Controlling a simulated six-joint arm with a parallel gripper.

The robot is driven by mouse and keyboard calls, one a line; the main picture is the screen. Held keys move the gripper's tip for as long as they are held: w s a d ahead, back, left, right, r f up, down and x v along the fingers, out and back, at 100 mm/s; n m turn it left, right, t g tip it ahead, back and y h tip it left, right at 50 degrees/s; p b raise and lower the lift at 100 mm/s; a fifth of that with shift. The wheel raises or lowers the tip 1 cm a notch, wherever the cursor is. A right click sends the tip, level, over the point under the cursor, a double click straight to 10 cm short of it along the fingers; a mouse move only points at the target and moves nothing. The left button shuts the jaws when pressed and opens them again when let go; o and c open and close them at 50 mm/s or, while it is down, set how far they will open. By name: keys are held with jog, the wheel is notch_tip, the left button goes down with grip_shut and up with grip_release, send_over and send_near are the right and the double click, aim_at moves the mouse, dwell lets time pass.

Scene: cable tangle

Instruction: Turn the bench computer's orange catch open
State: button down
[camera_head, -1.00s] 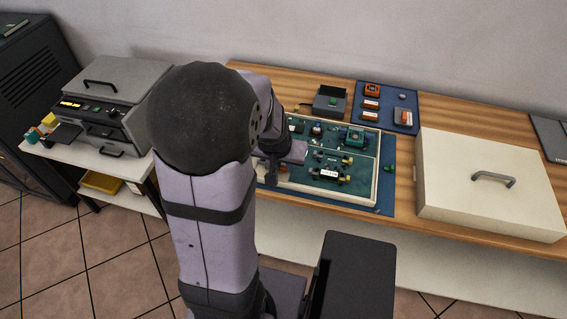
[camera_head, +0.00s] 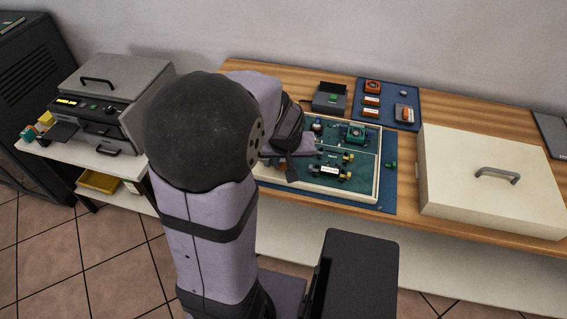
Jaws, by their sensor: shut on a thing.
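The bench computer (camera_head: 374,184) appears to be the pale-rimmed open case with a green board, lying on a blue mat on the wooden bench. My gripper (camera_head: 291,175) is low over the left part of its board, pointing down. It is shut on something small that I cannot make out. I cannot pick out the orange catch in this view. My arm and wrist hide the left side of the case. A green part with a round fan (camera_head: 356,133) and several small connectors on the board are in plain sight right of my gripper.
A large cream lid with a grey handle (camera_head: 450,195) lies right of the case. A grey machine (camera_head: 150,75) stands on the white side table.

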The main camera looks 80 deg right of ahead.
jog(key=n+b, duration=0.1)
jog(key=b, duration=0.1)
jog(key=n+t+b, duration=0.1)
jog(key=n+b, duration=0.1)
jog(key=shift+s+d+f, duration=0.2)
jog(key=shift+f, duration=0.1)
jog(key=n+t+y+b, duration=0.1)
jog(key=n+b, duration=0.2)
jog(key=shift+s+r+n, duration=0.1)
jog(key=shift+r+n, duration=0.05)
jog(key=shift+n, duration=0.25)
jog(key=n, duration=0.1)
jog(key=n+y, duration=0.1)
jog(key=n, duration=0.1)
jog(key=n+t, duration=0.1)
jog(key=shift+s+d+r+n+y, duration=0.1)
jog(key=shift+d+r+n+y, duration=0.05)
jog(key=shift+d+n+y, duration=0.2)
jog(key=shift+n+y, duration=0.75)
jog(key=shift+n, duration=1)
jog(key=c, duration=1.6)
grip_release()
jog(key=shift+o, duration=0.2)
jog(key=v, duration=0.7)
